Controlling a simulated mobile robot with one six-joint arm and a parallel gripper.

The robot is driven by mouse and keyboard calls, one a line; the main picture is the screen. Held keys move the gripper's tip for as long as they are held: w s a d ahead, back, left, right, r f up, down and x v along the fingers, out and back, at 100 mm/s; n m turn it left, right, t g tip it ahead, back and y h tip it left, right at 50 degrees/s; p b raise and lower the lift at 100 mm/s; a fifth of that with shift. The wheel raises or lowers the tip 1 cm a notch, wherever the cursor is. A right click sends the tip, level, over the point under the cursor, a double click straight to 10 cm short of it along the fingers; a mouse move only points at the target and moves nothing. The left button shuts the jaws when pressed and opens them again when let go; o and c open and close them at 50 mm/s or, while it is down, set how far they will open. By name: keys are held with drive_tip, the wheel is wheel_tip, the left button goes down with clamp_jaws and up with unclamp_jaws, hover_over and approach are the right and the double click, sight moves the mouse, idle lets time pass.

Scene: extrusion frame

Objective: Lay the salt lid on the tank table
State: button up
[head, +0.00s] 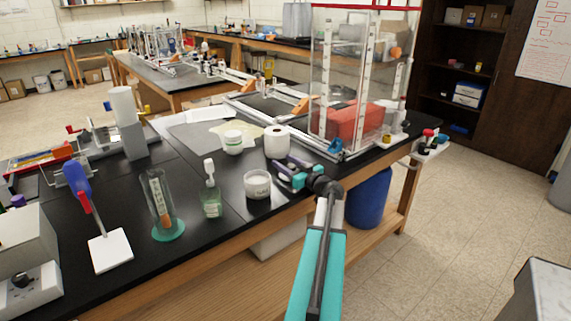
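The tank table is the black-topped bench with a wooden edge (190,255) that carries the clear tank (335,75). A short, wide white-topped jar (257,184) stands near its front edge. A white jar with a green label (233,142) stands farther back. I cannot tell for sure which of these is the salt jar, or pick out a separate salt lid. My gripper (281,171), teal and purple, is just right of the short jar, low over the table's front edge. Its fingertips are small and partly overlapped, so its opening and any held thing are unclear.
A white roll (277,141) stands behind my gripper. A green-based cylinder (162,205) and a small bottle (210,195) stand left of the jar. A red block (355,122) sits in the tank. A blue barrel (369,197) is below. Bare black top lies between items.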

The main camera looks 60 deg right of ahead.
sight(294, 168)
drive_tip(key=shift+r+p, duration=0.25)
drive_tip(key=shift+p, duration=0.2)
drive_tip(key=b+v, duration=0.3)
drive_tip(key=v, duration=0.7)
drive_tip(key=shift+s+a+f+b, duration=0.15)
drive_tip(key=shift+s+a+b, duration=0.05)
drive_tip(key=shift+s+b, duration=0.15)
drive_tip(key=shift+s+a, duration=0.2)
drive_tip(key=shift+s, duration=0.4)
